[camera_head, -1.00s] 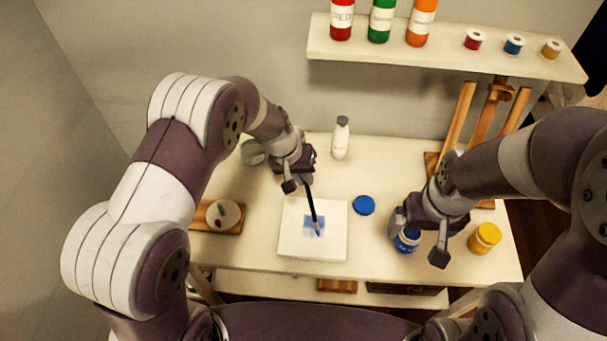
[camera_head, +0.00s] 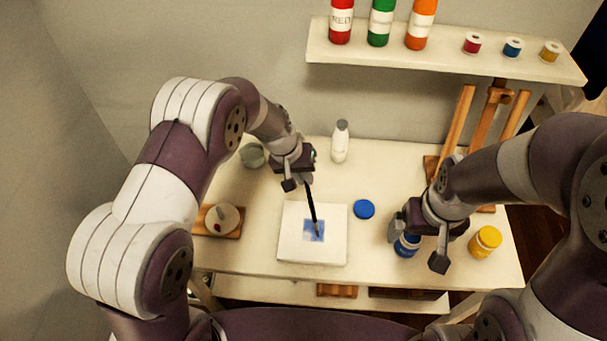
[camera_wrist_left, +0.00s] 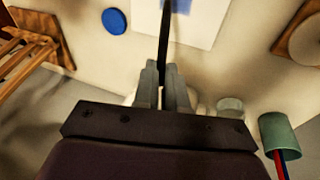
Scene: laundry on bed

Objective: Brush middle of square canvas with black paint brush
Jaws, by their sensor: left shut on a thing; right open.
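The square white canvas (camera_head: 333,252) lies flat on the table, with a blue painted patch (camera_head: 307,228) at its middle. It also shows in part at the top of the left wrist view (camera_wrist_left: 205,32). My left gripper (camera_head: 304,178) is shut on the black paint brush (camera_head: 311,205), which slants down with its tip over the blue patch. The brush also shows in the left wrist view (camera_wrist_left: 166,45) between the fingers. My right gripper (camera_head: 418,248) is open beside the blue paint jar (camera_head: 406,244); its fingers are partly hidden.
A blue lid (camera_head: 364,209) lies right of the canvas. A yellow jar (camera_head: 485,241) stands at the right, a white bottle (camera_head: 341,142) at the back. A wooden palette (camera_head: 232,233) lies at the left. A shelf (camera_head: 440,64) with paints hangs above; a wooden easel (camera_head: 462,122) stands below it.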

